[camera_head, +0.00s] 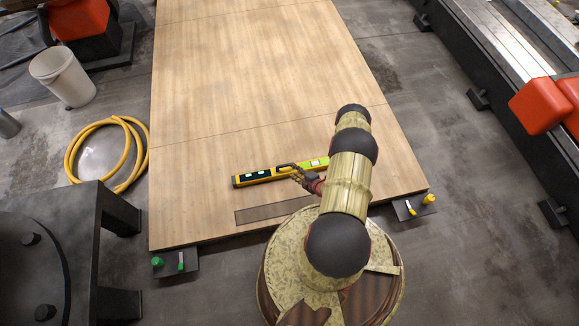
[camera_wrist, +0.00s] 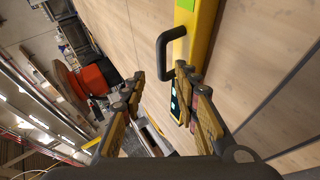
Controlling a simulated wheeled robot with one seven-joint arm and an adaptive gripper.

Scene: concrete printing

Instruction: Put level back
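A yellow and black level (camera_head: 255,177) lies across the wooden board near its front edge, its right part running behind my arm. In the wrist view the level (camera_wrist: 200,35) runs down from the top, with a black handle (camera_wrist: 163,55) sticking out at its side. My gripper (camera_head: 297,172) is at the level near its handle. In the wrist view my gripper (camera_wrist: 158,82) has its fingers apart with nothing between the tips; the right finger overlaps the level. Whether it touches the level I cannot tell. A dark rectangular strip (camera_head: 260,213) lies on the board in front of the level.
The wooden board (camera_head: 240,75) is otherwise clear. A yellow hose (camera_head: 72,150) and white bucket (camera_head: 64,78) are on the floor at left. A black metal frame (camera_head: 75,215) stands at front left. Rails with red blocks (camera_head: 540,106) run along the right.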

